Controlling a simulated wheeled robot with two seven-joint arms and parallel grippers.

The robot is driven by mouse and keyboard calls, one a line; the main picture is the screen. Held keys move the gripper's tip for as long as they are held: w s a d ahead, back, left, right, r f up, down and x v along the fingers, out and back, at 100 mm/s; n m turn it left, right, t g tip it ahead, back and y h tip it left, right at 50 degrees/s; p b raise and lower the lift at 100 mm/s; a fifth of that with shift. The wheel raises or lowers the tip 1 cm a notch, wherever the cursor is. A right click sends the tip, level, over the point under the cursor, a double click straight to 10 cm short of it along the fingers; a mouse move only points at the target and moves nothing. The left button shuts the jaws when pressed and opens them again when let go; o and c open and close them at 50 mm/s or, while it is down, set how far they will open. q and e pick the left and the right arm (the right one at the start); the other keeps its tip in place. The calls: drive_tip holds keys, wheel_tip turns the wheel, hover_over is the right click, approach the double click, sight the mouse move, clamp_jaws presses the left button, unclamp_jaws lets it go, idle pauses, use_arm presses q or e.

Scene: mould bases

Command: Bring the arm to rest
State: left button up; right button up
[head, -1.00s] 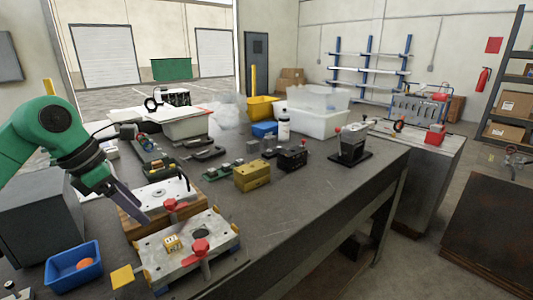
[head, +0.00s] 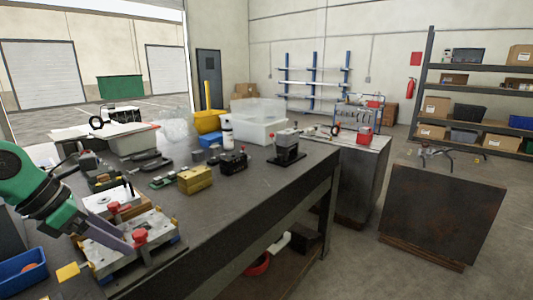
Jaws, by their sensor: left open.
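My left arm comes in from the left edge in green and dark grey. My left gripper (head: 108,236) hangs over the near mould base, its long grey fingers pointing down and right. It is open, and I see nothing held in it. My right gripper is not in view.
A blue bin (head: 22,270) sits at the lower left. A brass block (head: 195,179), black fixtures and white tubs (head: 258,130) stand farther along the dark bench (head: 270,190). Floor between is clear.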

use_arm(q)
drive_tip(key=w+d+r+n+t+h, duration=0.2)
drive_tip(key=w+d+n+t+h, duration=0.25)
drive_tip(key=d, duration=0.45)
drive_tip(key=w+d+r+n+t+h, duration=0.3)
drive_tip(key=d+n+t+h, duration=0.25)
drive_tip(key=d, duration=0.45)
drive_tip(key=w+a+f+n+t+y, duration=0.2)
drive_tip(key=a+f+n+y, duration=1.1)
drive_tip(key=n, duration=0.9)
drive_tip(key=s+f+n+g+y, duration=0.2)
drive_tip(key=s+f+n+g, duration=0.25)
drive_tip(key=f, duration=0.35)
drive_tip(key=s+f+n+g+y, duration=0.1)
drive_tip(key=s+f+n+g, duration=0.2)
drive_tip(key=s+f, duration=0.4)
drive_tip(key=s+d+f+n+g+h, duration=0.25)
drive_tip(key=s+f+g, duration=0.35)
drive_tip(key=s+f, duration=0.4)
wheel_tip(320, 180, down, 21)
drive_tip(key=s, duration=0.3)
drive_tip(key=s+a+f+g, duration=0.2)
drive_tip(key=s+f, duration=1.3)
drive_tip(key=s, duration=0.2)
drive_tip(key=shift+a+f+m+y, duration=0.3)
drive_tip(key=shift+a+m+y, duration=0.05)
drive_tip(key=shift+m+y, duration=0.1)
